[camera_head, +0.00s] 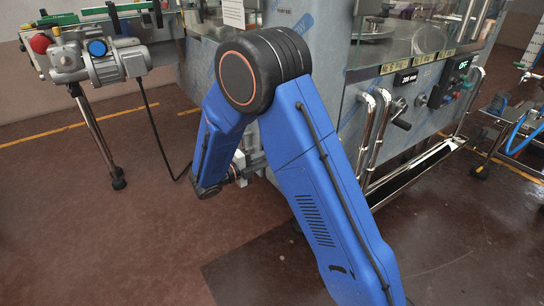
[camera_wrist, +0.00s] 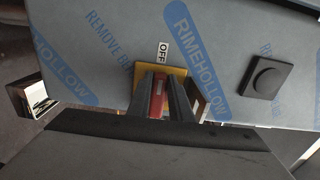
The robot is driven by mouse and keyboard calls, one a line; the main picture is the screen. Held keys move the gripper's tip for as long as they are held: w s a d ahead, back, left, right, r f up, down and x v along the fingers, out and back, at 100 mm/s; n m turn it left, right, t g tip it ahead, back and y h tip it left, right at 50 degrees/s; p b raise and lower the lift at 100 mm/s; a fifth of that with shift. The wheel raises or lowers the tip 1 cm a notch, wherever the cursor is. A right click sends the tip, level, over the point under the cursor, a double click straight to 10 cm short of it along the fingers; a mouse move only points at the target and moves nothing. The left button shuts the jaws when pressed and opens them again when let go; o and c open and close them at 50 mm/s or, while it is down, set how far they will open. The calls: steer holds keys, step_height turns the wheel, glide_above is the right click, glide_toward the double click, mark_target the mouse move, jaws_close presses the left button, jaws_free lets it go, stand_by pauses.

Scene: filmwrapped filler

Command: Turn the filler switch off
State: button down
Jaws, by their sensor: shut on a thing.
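In the wrist view, the filler switch is a red handle (camera_wrist: 157,98) on a square yellow plate (camera_wrist: 177,72). The plate sits on a grey panel with blue printed film. A white OFF label (camera_wrist: 163,51) is just above the plate, its text running sideways. My gripper (camera_wrist: 160,92) has its two dark fingers on either side of the red handle and is shut on it. The fingers hide part of the handle and plate, and the handle's exact angle is hard to tell. In the head view, my blue arm hides the switch.
A black square knob (camera_wrist: 265,78) is on the panel to the right of the switch. In the head view, the filler cabinet (camera_head: 341,100) has bent metal rails (camera_head: 375,130) and a display reading OFF (camera_head: 463,66). A motor unit on a stand (camera_head: 100,65) is at the left. Floor is clear at lower left.

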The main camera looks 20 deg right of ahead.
stand_by(0.4)
steer(key=c, duration=1.6)
jaws_free()
steer(key=shift+a, duration=0.15)
steer(key=v, duration=1.7)
steer(key=shift+a, duration=0.1)
